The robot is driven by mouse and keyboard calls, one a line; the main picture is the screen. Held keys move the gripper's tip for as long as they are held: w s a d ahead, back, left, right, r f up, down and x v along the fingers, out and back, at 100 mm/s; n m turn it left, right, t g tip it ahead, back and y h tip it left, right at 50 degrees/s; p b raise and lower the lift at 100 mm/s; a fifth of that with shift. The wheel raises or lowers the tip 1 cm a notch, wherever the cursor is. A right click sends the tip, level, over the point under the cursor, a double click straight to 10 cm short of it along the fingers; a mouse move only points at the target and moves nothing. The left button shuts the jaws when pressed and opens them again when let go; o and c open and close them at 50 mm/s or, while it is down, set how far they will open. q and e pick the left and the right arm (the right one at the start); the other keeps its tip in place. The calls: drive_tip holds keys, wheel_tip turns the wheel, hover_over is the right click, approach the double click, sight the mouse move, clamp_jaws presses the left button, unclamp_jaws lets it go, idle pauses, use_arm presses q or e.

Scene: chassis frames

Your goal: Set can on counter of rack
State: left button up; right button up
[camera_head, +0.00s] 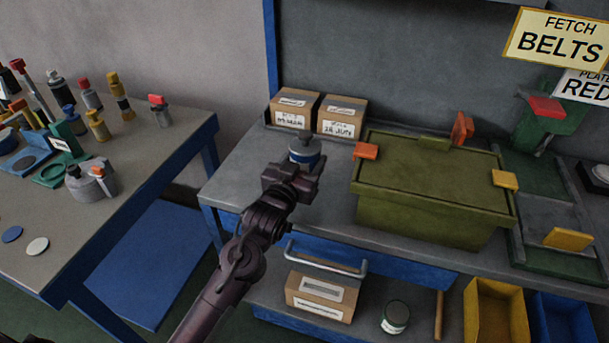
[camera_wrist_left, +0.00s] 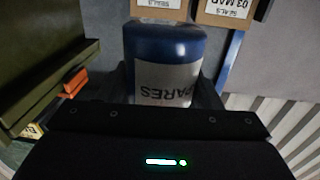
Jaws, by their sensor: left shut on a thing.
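My left gripper (camera_head: 297,172) is shut on a blue can (camera_head: 305,152) with a pale label and a grey top. In the left wrist view the can (camera_wrist_left: 165,45) is upside down in the picture, and its label reads SPARES. The gripper is over the left part of the rack's grey counter (camera_head: 243,168), in front of two cardboard boxes and left of the olive bin. I cannot tell whether the can's base touches the counter. My right gripper is not in view.
The cardboard boxes (camera_head: 293,110) (camera_head: 341,117) stand at the counter's back. The olive lidded bin (camera_head: 430,190), with orange and yellow clips, fills its middle. A lower shelf holds a box (camera_head: 320,294) and a green can (camera_head: 395,317). A cluttered table (camera_head: 110,205) stands left.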

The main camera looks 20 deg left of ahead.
use_arm(q)
drive_tip(key=shift+f, duration=2.2)
drive_tip(key=o, duration=1.4)
drive_tip(key=shift+f, duration=0.2)
drive_tip(key=shift+s, duration=0.15)
drive_tip(key=s, duration=0.4)
drive_tip(key=s+a, duration=0.1)
drive_tip(key=s, duration=0.2)
drive_tip(key=s+b, duration=0.1)
drive_tip(key=s, duration=0.3)
drive_tip(key=shift+s+a+r, duration=0.1)
drive_tip(key=shift+s+a, duration=0.1)
drive_tip(key=shift+s, duration=0.15)
